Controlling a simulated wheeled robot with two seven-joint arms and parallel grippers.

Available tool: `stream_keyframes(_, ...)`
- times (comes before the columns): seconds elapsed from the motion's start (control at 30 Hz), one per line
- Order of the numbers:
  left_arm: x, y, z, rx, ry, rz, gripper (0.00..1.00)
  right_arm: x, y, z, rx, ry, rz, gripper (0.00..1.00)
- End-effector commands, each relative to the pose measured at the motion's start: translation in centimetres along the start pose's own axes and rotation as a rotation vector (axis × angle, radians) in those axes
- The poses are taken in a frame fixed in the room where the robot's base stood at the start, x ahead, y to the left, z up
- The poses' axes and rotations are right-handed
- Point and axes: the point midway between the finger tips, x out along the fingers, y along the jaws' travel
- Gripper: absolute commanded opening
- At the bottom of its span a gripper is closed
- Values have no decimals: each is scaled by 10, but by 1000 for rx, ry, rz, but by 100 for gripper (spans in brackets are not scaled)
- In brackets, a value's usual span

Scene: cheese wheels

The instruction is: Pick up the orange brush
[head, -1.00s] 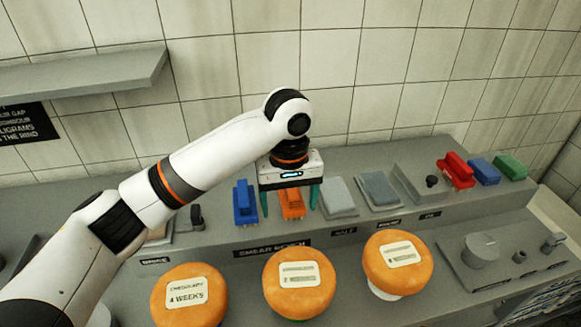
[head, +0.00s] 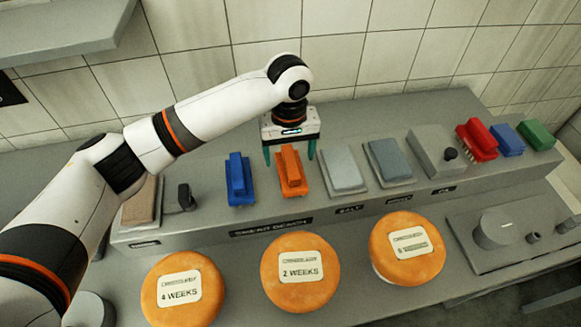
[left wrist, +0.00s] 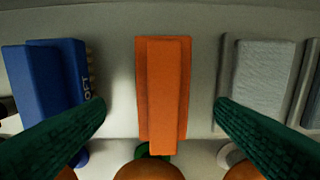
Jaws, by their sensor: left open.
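The orange brush (head: 291,171) lies on the raised grey shelf, between a blue brush and a grey pad. My left gripper (head: 290,151) is above and just behind it in the head view, open, with its green fingers to either side. In the left wrist view the orange brush (left wrist: 163,90) is centred and upright in the picture, between the two spread green fingertips (left wrist: 162,105), and neither finger touches it. My right gripper is in no view.
A blue brush (head: 239,180) stands close on the left and a grey pad (head: 342,172) close on the right. Red (head: 477,140), blue and green brushes are farther right. Several orange cheese wheels (head: 300,272) stand in front. A tiled wall rises behind.

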Motion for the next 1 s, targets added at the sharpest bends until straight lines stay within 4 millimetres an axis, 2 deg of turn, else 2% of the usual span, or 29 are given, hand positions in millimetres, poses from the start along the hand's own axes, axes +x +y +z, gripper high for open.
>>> stream_keyframes(0.2, 22, -2, 0, 0, 1, 3, 78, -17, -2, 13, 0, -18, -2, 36)
stream_keyframes(0.4, 49, -2, 0, -1, 0, 1, 78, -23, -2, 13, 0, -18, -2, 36)
stream_keyframes(0.67, 53, -3, 0, 0, -1, -1, 78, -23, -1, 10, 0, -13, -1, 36)
stream_keyframes(1.0, 53, -3, 0, 0, -1, -1, 25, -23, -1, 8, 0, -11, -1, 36)
